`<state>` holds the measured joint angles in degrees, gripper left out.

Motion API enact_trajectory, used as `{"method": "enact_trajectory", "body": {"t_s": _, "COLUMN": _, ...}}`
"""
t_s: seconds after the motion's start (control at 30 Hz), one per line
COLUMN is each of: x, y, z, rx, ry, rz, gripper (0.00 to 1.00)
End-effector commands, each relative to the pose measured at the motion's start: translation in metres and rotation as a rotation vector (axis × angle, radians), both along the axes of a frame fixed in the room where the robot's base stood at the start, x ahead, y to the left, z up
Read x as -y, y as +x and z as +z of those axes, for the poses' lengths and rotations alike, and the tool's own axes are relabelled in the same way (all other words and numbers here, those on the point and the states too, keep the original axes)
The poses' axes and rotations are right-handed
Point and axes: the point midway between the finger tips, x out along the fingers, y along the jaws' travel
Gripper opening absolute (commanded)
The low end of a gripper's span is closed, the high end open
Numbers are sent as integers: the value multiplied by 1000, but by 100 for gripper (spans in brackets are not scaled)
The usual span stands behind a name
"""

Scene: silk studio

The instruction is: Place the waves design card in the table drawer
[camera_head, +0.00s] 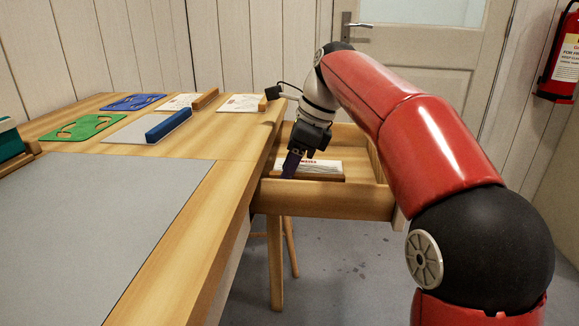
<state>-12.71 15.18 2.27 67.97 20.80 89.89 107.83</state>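The waves design card (322,167) lies inside the open table drawer (325,199). It is a white card with dark lettering, partly readable as "waves", and a brown wooden strip along its near edge. My gripper (291,164) points down into the drawer at the card's left end. Its dark fingers overlap the card in this view and hide its left part. I cannot tell whether the fingers touch or grip the card, or whether they are open or shut.
On the wooden table (200,172) are a grey mat (115,215), a green stencil (82,128), a blue stencil (134,102), a grey plate with a blue bar (168,124), and two white cards with wooden strips (181,102) (239,103). A door stands behind.

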Motion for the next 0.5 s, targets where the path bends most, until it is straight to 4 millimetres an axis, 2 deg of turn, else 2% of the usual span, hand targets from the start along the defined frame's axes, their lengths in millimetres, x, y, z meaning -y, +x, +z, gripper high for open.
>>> {"method": "enact_trajectory", "body": {"t_s": 0.3, "x": 24, "y": 0, "z": 62, "rx": 2, "ry": 0, "rz": -2, "gripper": 35}}
{"method": "enact_trajectory", "body": {"t_s": 0.5, "x": 38, "y": -1, "z": 95, "rx": 1, "ry": 0, "rz": -2, "gripper": 35}}
